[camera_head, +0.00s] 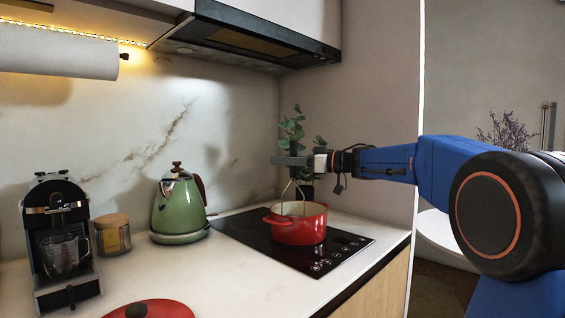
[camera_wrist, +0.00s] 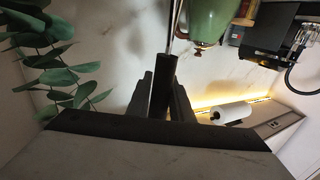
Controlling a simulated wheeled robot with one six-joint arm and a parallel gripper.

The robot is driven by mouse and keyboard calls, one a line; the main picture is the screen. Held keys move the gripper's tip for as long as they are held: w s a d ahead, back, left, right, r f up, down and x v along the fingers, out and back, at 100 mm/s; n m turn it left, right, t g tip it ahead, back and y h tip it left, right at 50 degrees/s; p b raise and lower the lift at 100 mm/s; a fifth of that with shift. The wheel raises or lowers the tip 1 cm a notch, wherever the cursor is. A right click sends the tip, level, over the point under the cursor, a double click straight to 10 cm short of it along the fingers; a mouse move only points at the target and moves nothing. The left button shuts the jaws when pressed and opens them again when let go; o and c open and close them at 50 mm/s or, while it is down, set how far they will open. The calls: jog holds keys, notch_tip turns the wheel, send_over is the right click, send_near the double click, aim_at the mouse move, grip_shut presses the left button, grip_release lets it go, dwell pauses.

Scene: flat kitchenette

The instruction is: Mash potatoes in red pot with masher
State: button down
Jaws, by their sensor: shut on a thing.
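The red pot (camera_head: 298,226) stands on the black cooktop, its lid off. My gripper (camera_head: 287,161) is above the pot and shut on the upright handle of the masher (camera_head: 290,190). The masher's thin metal shaft runs down into the pot, and its lower end is hidden by the pot wall. In the wrist view my gripper (camera_wrist: 163,98) shows its dark fingers on both sides of the masher's black handle (camera_wrist: 162,85). The potatoes cannot be seen from here.
A red lid (camera_head: 150,309) lies at the counter's front. A green kettle (camera_head: 178,205), a jar (camera_head: 113,234) and a coffee machine (camera_head: 58,240) stand left of the cooktop (camera_head: 250,238). A plant (camera_head: 291,128) is behind the pot. The range hood (camera_head: 245,38) hangs above.

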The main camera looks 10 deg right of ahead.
jog(key=s, duration=0.4)
jog(key=shift+s+d, duration=0.1)
jog(key=shift+d, duration=0.05)
jog(key=shift+f, duration=0.35)
dwell(0.5)
jog(key=shift+f, duration=1.4)
